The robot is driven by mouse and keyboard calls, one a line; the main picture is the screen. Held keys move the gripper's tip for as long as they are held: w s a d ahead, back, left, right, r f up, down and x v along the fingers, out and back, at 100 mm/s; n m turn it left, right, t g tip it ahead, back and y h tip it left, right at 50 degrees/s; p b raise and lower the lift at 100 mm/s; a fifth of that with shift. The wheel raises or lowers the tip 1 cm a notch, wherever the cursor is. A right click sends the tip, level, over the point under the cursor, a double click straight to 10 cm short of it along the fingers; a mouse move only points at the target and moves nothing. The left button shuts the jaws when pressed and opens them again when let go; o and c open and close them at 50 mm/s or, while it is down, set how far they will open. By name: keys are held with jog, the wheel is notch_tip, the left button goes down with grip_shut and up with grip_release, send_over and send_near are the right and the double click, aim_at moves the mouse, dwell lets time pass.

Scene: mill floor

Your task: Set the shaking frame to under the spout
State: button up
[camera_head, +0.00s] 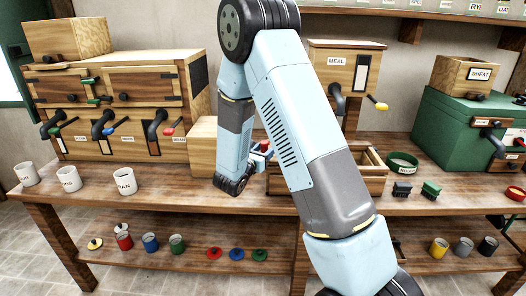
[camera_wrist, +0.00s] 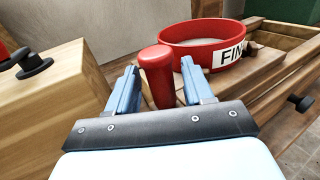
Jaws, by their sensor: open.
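The shaking frame appears to be the open wooden frame (camera_head: 376,184) on the bench, partly hidden by my arm in the head view. In the wrist view its wooden rails (camera_wrist: 289,68) show at the right, with a dark knob on the side. A red round sieve (camera_wrist: 185,42) with a label starting "FIN" sits at the frame. Its red handle (camera_wrist: 157,78) points towards my gripper (camera_wrist: 160,88), which is open with one finger on either side of the handle. A dark curved spout (camera_head: 337,98) is on the box labelled MEAL; I cannot tell if it is the task's spout.
A wooden cabinet (camera_head: 130,85) with several dark spouts and coloured cranks stands left. White cups (camera_head: 124,181) stand in front. A green ring (camera_head: 402,162), two brushes (camera_head: 430,189) and a green cabinet (camera_head: 450,130) are right. A lower shelf (camera_head: 200,258) holds small tins and lids.

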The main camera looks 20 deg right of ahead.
jog(key=shift+w+d, duration=0.15)
jog(key=shift+c, duration=0.4)
grip_shut()
jog(key=shift+a, duration=0.25)
jog(key=shift+d, duration=0.15)
